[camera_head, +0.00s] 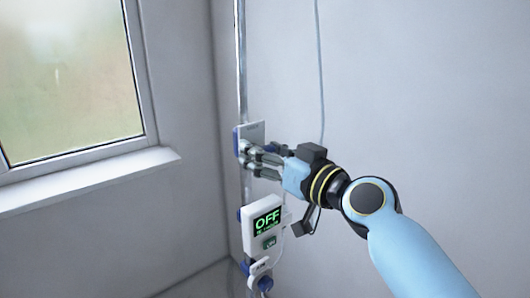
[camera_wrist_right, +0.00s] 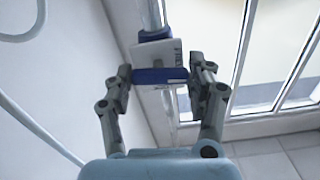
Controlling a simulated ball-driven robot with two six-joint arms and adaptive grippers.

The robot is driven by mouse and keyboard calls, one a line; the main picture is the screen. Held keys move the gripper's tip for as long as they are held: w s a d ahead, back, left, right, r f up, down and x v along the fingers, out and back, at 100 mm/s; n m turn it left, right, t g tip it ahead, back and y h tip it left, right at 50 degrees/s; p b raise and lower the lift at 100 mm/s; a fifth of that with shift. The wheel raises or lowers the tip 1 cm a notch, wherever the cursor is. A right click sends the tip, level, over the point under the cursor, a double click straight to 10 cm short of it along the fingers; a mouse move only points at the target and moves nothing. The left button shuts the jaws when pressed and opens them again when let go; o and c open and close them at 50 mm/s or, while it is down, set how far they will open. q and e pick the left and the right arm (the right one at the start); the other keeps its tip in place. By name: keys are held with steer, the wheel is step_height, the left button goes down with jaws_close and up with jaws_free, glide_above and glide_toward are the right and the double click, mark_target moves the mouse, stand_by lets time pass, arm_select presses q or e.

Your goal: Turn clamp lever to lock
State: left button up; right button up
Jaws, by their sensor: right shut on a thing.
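The clamp, a pale plate with blue parts (camera_head: 256,130), is fixed to a vertical metal pole (camera_head: 241,60) near the room's corner. In the right wrist view its pale plate (camera_wrist_right: 157,55) shows on the pole with a blue lever bar (camera_wrist_right: 160,76) in front of it. My right gripper (camera_head: 250,157) reaches it from the right in the head view. In the wrist view the fingers of this gripper (camera_wrist_right: 162,78) stand at both ends of the blue lever and are shut on it. The lever lies about crosswise to the pole. My left gripper is in neither view.
A white device (camera_head: 263,228) with a green "OFF" display hangs on the pole below the clamp. A white part with a blue knob (camera_head: 264,283) sits under it. A cable (camera_head: 320,70) runs down the wall. A window (camera_head: 70,80) with a sill is at left.

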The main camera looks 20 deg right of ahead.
steer(key=shift+m+p, duration=1.7)
steer(key=shift+m, duration=6.5)
steer(key=o, duration=1.2)
steer(key=shift+d, duration=0.1)
steer(key=v, duration=1.2)
steer(key=shift+r, duration=0.1)
